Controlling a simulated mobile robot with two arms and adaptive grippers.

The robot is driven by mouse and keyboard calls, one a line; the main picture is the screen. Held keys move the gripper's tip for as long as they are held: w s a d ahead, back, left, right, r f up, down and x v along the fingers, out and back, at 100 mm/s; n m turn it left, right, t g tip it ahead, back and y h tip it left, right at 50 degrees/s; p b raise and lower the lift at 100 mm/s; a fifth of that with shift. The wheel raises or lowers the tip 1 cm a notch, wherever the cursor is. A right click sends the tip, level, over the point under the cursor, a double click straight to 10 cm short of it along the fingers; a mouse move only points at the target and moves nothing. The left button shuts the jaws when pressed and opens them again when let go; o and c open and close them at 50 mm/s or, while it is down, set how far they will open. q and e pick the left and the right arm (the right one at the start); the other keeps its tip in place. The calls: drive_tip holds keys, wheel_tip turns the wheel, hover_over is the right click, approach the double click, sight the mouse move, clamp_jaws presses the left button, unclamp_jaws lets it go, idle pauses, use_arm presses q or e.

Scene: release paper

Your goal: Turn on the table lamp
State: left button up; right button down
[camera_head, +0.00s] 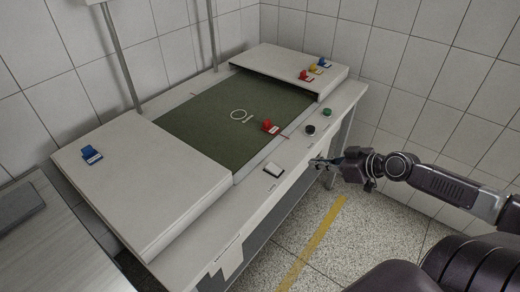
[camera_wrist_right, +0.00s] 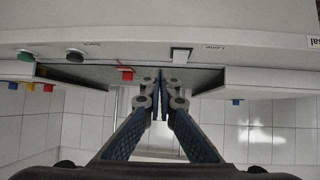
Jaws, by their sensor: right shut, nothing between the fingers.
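A white square switch (camera_head: 274,169) sits on the front rail of the light table (camera_head: 245,205). In the right wrist view the same switch (camera_wrist_right: 181,55) has a label reading "Lamp" beside it. My right gripper (camera_head: 316,162) is at the table's front edge, to the right of the switch and apart from it. In the right wrist view its fingertips (camera_wrist_right: 162,78) are together with nothing between them, just below the switch in the picture. No lamp head shows; two grey poles (camera_head: 124,62) rise behind the table. My left gripper is not in view.
A black knob (camera_head: 310,129) and a green button (camera_head: 327,112) stand farther right on the rail. A red piece (camera_head: 268,126) lies on the green surface (camera_head: 210,125); several coloured pieces sit on the right raised panel and a blue one (camera_head: 91,155) on the left. Floor in front is clear.

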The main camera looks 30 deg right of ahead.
drive_tip(key=w+a+r+n+y, duration=0.1)
drive_tip(key=w+a+r, duration=0.1)
drive_tip(key=a+r, duration=0.1)
drive_tip(key=shift+a+r+y, duration=0.3)
drive_tip(key=shift+a+r, duration=0.1)
drive_tip(key=shift+a, duration=0.15)
drive_tip(key=shift+w, duration=0.1)
